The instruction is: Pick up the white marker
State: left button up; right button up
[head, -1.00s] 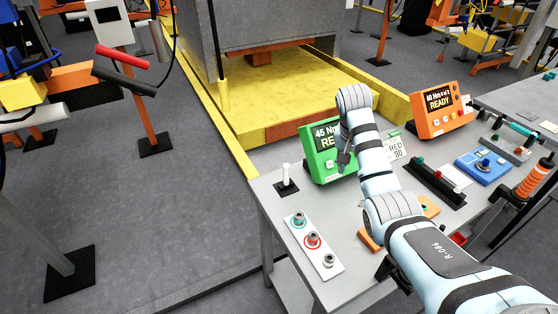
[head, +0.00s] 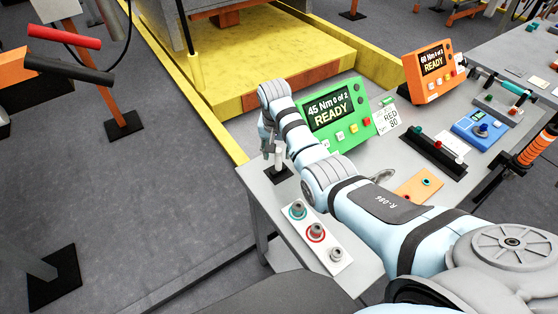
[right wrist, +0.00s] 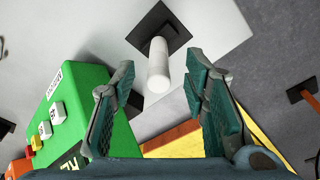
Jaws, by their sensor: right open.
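My left gripper is not in view.
A green torque controller (head: 336,116) stands close to the right of the gripper. A white plate with several sockets (head: 314,236) lies in front. An orange controller (head: 431,72), a blue device (head: 482,130) and a black rack (head: 436,152) stand farther right.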

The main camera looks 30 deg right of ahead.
aim_at(278, 159)
jog(key=f, duration=0.3)
jog(key=w+f+b, duration=0.1)
jog(key=f, duration=0.1)
jog(key=shift+d+f, duration=0.25)
jog(key=shift+d, duration=0.1)
jog(key=shift+s+r, duration=0.2)
jog(key=shift+c, duration=0.6)
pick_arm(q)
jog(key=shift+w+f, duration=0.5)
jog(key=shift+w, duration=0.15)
pick_arm(e)
grip_shut()
